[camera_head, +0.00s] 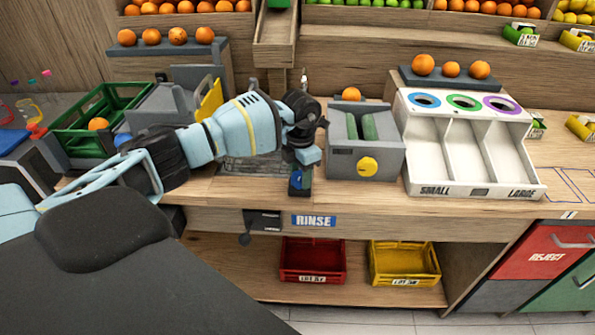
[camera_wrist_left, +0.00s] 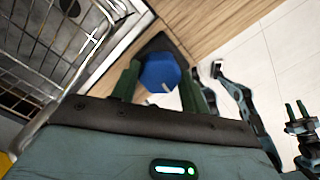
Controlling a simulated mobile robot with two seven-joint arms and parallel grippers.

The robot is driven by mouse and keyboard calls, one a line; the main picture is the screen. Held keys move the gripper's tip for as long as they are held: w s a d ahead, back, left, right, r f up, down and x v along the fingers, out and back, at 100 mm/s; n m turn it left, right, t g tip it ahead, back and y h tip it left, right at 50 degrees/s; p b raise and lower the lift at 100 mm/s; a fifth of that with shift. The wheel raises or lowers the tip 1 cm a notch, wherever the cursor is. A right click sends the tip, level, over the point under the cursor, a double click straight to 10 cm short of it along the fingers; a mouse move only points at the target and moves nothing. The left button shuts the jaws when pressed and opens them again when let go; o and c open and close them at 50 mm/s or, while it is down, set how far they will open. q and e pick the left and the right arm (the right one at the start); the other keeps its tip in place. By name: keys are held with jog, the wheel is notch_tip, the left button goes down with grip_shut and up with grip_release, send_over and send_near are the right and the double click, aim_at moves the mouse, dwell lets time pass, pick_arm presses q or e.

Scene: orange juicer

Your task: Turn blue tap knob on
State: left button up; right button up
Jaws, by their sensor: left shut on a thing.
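The blue tap knob (camera_wrist_left: 158,73) sits between the two dark green fingers of my left gripper (camera_wrist_left: 160,85) in the left wrist view. The fingers are shut on it, one on each side. A pale mark shows on the knob's near face. In the head view my left gripper (camera_head: 299,180) is at the counter's front edge, above and left of the RINSE label (camera_head: 314,221), and a little of the blue knob shows there.
A metal sink with a wire rack (camera_wrist_left: 35,75) lies left of the knob. In the head view a grey machine with a yellow knob (camera_head: 367,166) stands close right of my left gripper. A white sorting box (camera_head: 470,150) is farther right. A green crate (camera_head: 75,140) stands left.

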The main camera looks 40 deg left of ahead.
aim_at(300, 175)
pick_arm(q)
jog(key=shift+n+p, duration=0.3)
jog(key=shift+n, duration=0.6)
pick_arm(e)
jog(key=shift+w+r, duration=0.5)
jog(key=shift+r, duration=0.1)
pick_arm(q)
jog(key=o, duration=1)
jog(key=shift+r, duration=0.1)
notch_tip(300, 175, up, 8)
jog(key=shift+f, duration=0.2)
